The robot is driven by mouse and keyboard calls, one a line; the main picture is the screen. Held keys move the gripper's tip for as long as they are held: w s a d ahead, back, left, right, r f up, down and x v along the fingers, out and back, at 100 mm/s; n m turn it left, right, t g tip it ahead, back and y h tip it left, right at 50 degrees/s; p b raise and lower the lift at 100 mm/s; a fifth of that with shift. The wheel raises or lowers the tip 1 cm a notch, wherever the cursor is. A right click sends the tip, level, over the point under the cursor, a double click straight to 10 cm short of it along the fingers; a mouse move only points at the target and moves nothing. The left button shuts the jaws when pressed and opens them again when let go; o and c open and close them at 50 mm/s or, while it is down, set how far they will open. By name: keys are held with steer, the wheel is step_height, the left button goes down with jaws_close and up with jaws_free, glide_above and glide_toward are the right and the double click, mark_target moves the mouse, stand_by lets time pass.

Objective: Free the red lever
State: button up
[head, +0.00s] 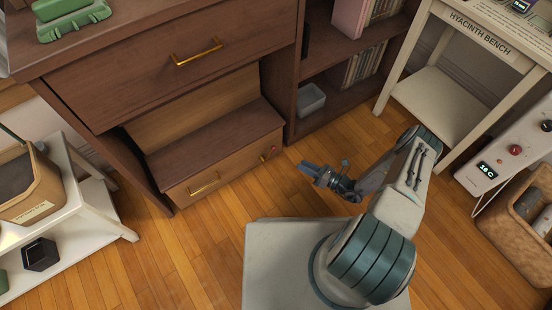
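I cannot make out a clear red lever. A tiny red spot (273,149) shows at the right end of the low wooden front (225,172) of the dark cabinet, beside a small dark fitting; it is too small to tell what it is. A brass handle (204,185) is on the same front. My gripper (303,166) hangs above the floor, to the right of this front and apart from it. It points left and appears empty; its finger gap is too small to read.
The cabinet's upper drawer has a brass handle (196,53). A bookshelf (322,80) holds a grey bin (311,100). A white heater (500,158) with a red knob (515,150) and a basket (526,205) stand right. A white side table (75,245) stands left. Floor (180,250) before the cabinet is clear.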

step_height(320, 180, down, 3)
steer(key=m+t, duration=0.1)
steer(key=m, duration=0.1)
steer(key=b, duration=0.4)
glide_toward(269, 155)
steer(key=w+r+x, duration=0.1)
steer(key=x, duration=0.6)
steer(key=shift+w+d, duration=0.15)
steer(key=shift+w, duration=0.05)
jaws_close()
